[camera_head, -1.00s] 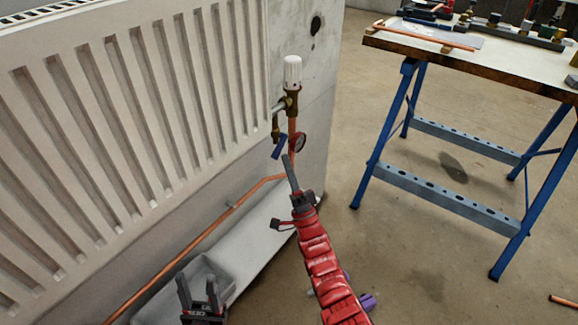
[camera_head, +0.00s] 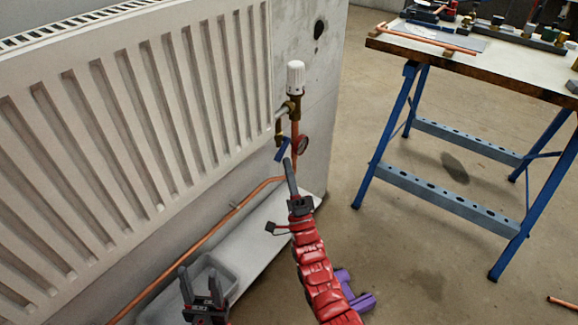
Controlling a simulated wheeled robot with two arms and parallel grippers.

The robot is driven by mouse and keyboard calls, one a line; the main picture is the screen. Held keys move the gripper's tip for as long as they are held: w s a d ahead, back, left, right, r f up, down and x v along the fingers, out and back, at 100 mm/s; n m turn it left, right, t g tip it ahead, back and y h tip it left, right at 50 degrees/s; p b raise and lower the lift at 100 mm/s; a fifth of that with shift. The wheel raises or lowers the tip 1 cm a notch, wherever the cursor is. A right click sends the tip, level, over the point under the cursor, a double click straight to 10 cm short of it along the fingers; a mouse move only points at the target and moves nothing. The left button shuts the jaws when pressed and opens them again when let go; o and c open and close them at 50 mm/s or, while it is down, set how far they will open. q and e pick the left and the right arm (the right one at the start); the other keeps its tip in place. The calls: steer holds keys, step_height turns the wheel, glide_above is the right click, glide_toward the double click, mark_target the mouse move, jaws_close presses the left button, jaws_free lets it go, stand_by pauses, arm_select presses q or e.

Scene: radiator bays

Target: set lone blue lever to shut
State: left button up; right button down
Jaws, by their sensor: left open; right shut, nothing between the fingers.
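The blue lever (camera_head: 282,149) sits below the brass valve (camera_head: 282,130) at the radiator's right end. It slants down to the left. My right gripper (camera_head: 288,162) is shut and empty, its fingertips pointing up just below and right of the lever; I cannot tell whether they touch it. My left gripper (camera_head: 201,278) is open and empty, low in the picture in front of a grey tray. A red round gauge or wheel (camera_head: 302,145) is just right of the lever on the copper pipe.
A white radiator (camera_head: 130,130) fills the left. A white thermostat head (camera_head: 296,78) tops the valve. A copper pipe (camera_head: 215,226) runs along the wall above a pale ledge (camera_head: 262,240) with the grey tray (camera_head: 226,274). A workbench (camera_head: 480,60) stands right; floor between is clear.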

steer(key=shift+s+a+r+m+g+h+p, duration=0.25)
steer(key=shift+r+m+g+h+p, duration=0.4)
steer(key=shift+m+h, duration=0.8)
steer(key=shift+s+a+r+m+g+h+p, duration=0.15)
steer(key=shift+s+r+m+g+h+p, duration=0.25)
steer(key=shift+m+h+p, duration=0.95)
steer(key=shift+s+a+r+m+g+h+p, duration=0.25)
steer(key=shift+r+m+g+h, duration=0.3)
steer(key=shift+m+h, duration=0.95)
steer(key=shift+m+y, duration=0.3)
